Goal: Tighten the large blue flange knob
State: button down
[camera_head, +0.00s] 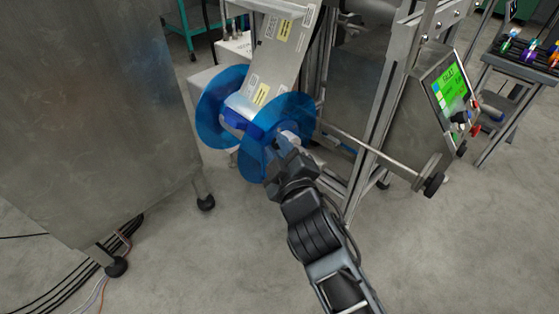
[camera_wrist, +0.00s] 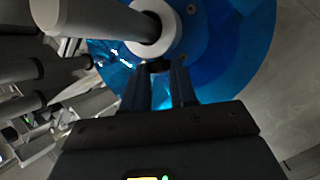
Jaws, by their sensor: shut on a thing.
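A reel with two translucent blue flanges hangs on the machine; the near flange (camera_head: 292,110) and far flange (camera_head: 212,108) show in the head view. The near flange also fills the wrist view's upper right (camera_wrist: 235,60). A white hub (camera_wrist: 178,40) stands out from its middle around a grey spindle. My gripper (camera_head: 278,160) reaches the near flange's face just below the hub. Its fingers (camera_wrist: 159,72) are closed on a small dark piece (camera_wrist: 158,66) at the hub's lower edge, which appears to be the flange knob. Most of it is hidden by the fingers, so its colour is unclear.
A grey bar with a black end knob (camera_head: 434,185) sticks out at the right. A control panel with a green screen (camera_head: 449,87) is behind it. A large steel cabinet (camera_head: 95,110) stands left. A rack (camera_head: 525,70) holds coloured items.

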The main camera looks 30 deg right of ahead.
jog(key=shift+s+b, duration=0.1)
jog(key=shift+b, duration=0.3)
jog(key=c, duration=0.9)
grip_release()
jog(key=shift+p+v, duration=1)
jog(key=shift+v, duration=2.9)
jog(key=shift+f, duration=0.1)
